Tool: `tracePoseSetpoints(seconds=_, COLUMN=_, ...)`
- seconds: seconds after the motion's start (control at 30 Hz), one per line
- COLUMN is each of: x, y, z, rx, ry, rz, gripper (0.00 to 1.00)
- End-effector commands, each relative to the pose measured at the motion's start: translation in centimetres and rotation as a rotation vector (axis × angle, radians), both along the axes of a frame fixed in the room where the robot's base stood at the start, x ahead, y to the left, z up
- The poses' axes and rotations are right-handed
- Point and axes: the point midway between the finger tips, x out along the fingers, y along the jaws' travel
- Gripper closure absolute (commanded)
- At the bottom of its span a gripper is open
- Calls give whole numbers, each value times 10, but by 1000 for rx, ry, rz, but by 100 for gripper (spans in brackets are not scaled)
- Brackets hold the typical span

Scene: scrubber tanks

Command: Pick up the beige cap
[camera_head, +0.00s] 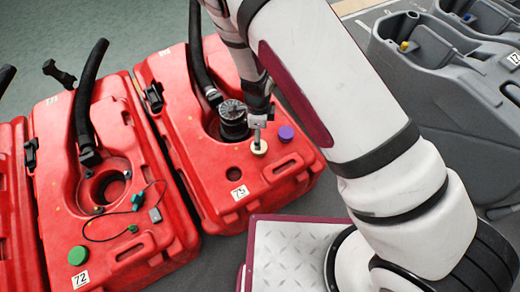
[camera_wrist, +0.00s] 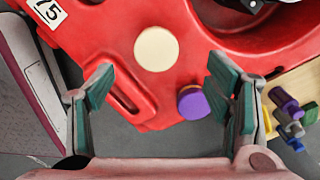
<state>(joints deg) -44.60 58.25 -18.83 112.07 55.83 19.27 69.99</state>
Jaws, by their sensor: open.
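The beige cap (camera_head: 259,148) sits on top of the red tank labelled 75, near the purple cap (camera_head: 286,132). In the wrist view the beige cap (camera_wrist: 156,49) is round and fully visible, just beyond the fingertips and roughly centred between them. My gripper (camera_wrist: 162,82) is open and empty, its green-padded fingers spread over the tank. The purple cap (camera_wrist: 192,103) lies nearer the right finger. In the head view my gripper (camera_head: 257,133) is small and partly hidden, close to the beige cap. I cannot tell its exact height above it.
The red tank 75 (camera_head: 201,165) has a black hose and a dark round fitting (camera_head: 233,118). Red tank 72 (camera_head: 55,205) stands left, with a green cap (camera_head: 78,255) and thin cable. Grey tanks (camera_head: 430,75) stand right. Several coloured pieces (camera_wrist: 288,115) lie at the wrist view's right.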

Motion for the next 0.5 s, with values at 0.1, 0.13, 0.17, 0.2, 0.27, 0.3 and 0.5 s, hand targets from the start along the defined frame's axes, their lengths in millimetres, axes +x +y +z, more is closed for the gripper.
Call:
tracePoseSetpoints(seconds=0.1, x=0, y=0, z=-23, rx=0, ry=2, rz=-1, gripper=28)
tracePoseSetpoints(seconds=0.13, x=0, y=0, z=-27, rx=0, ry=1, rz=0, gripper=28)
tracePoseSetpoints(seconds=0.17, x=0, y=0, z=-29, rx=0, ry=1, rz=0, gripper=28)
tracePoseSetpoints(seconds=0.2, x=0, y=0, z=-32, rx=0, ry=1, rz=1, gripper=28)
tracePoseSetpoints(seconds=0.27, x=0, y=0, z=-35, rx=1, ry=1, rz=1, gripper=28)
tracePoseSetpoints(seconds=0.3, x=0, y=0, z=-37, rx=1, ry=1, rz=1, gripper=28)
tracePoseSetpoints(seconds=0.5, x=-2, y=-1, z=-47, rx=1, ry=2, rz=0, gripper=28)
